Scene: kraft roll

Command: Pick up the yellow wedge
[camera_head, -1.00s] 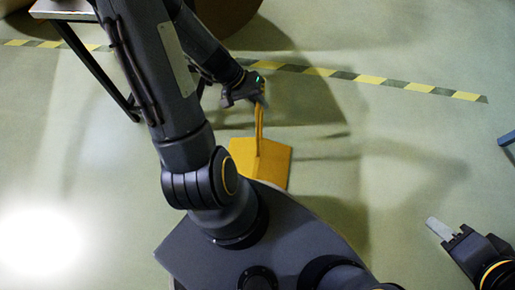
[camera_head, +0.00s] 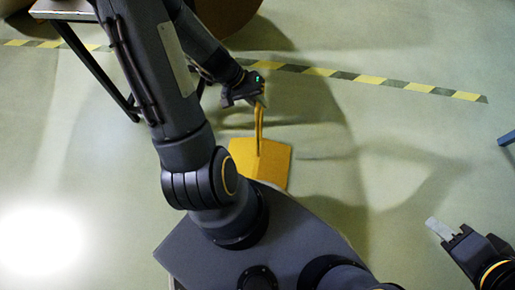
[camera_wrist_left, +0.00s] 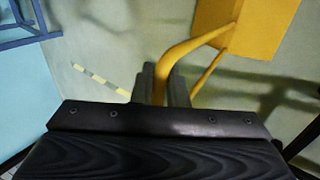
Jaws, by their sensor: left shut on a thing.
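The yellow wedge (camera_head: 272,165) is a flat block with a tall thin handle standing up from it. In the head view it is beyond my base, below the striped floor line. My left gripper (camera_head: 258,101) is at the top of the handle. In the left wrist view the gripper fingers (camera_wrist_left: 164,86) are shut around the curved handle, and the wedge body (camera_wrist_left: 262,26) is at the upper right. I cannot tell whether the wedge touches the floor.
A table (camera_head: 65,10) with dark legs stands at the upper left, beside a brown roll (camera_head: 225,12). A yellow-black floor stripe (camera_head: 370,79) runs behind the wedge. A blue frame edge (camera_head: 507,138) shows at the right. The floor right of the wedge is clear.

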